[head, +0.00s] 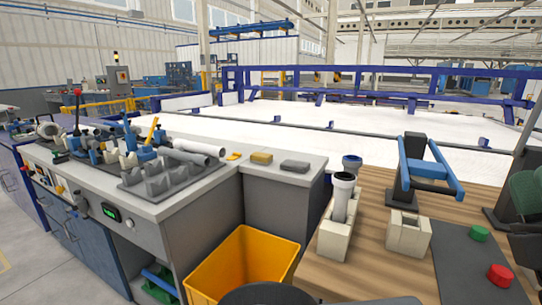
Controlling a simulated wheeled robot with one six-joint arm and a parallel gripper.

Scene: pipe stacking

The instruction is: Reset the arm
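My gripper does not show in this view. White-grey pipes (342,194) stand upright in a beige block holder on the wooden table, and a blue-grey pipe end (352,162) shows just behind them. A second beige holder block (408,233) stands to the right, with no pipe seen in it. More grey pipes (200,149) lie on the grey workbench at the left.
A yellow bin (243,262) stands between the bench (225,172) and the wooden table (375,205). A blue-and-black frame (428,170) stands at the table's back. Green (479,233) and red (500,275) buttons sit on a dark mat (458,265).

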